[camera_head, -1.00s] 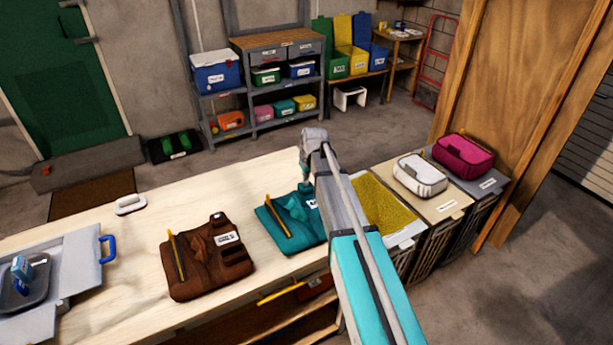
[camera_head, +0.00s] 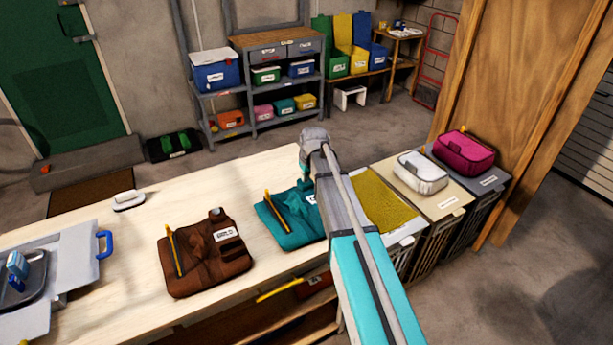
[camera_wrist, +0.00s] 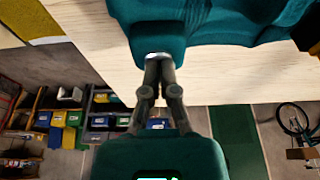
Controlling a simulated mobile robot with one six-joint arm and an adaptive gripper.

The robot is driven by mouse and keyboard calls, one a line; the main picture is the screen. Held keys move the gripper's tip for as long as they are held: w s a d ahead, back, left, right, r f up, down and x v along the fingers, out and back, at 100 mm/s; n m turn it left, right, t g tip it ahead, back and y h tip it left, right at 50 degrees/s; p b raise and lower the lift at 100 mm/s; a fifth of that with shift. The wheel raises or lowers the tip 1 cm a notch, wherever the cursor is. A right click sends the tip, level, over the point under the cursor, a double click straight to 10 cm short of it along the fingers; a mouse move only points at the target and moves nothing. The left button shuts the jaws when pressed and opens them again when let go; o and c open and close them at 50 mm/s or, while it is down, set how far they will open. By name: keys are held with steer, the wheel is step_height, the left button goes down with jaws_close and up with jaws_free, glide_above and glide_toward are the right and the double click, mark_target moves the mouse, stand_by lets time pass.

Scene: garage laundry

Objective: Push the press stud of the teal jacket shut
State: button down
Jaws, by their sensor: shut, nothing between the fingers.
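The teal jacket (camera_head: 284,226) lies folded on the pale workbench, with a yellow strip on its left part and a white label partly behind my arm. In the wrist view the jacket (camera_wrist: 220,22) fills the top. My gripper (camera_wrist: 158,62) is shut and empty, its fingertips at the jacket's near edge. A small pale, shiny spot, perhaps the press stud (camera_wrist: 157,55), shows right at the fingertips. I cannot tell whether the fingertips touch it or whether the stud is closed. In the head view my arm hides most of the gripper.
A brown garment (camera_head: 205,262) lies left of the teal jacket on the workbench (camera_head: 110,245). A white iron-like object (camera_head: 128,200) and a grey case (camera_head: 70,275) are further left. Bins with a white pouch (camera_head: 420,174) and a magenta pouch (camera_head: 463,154) stand right.

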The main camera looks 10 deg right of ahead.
steer(key=shift+s, duration=0.15)
stand_by(0.3)
step_height(320, 180, up, 5)
steer(key=p, duration=0.5)
steer(key=shift+f, duration=0.1)
steer(key=p+v, duration=0.9)
stand_by(0.8)
steer(key=s+f+m+g+h+b, duration=0.1)
steer(key=s+f+m+g+b, duration=0.1)
steer(key=s, duration=2.3)
steer(key=shift+s+a+f+m+g, duration=0.2)
steer(key=shift+s+f+m+g, duration=0.1)
steer(key=shift+m+g, duration=0.4)
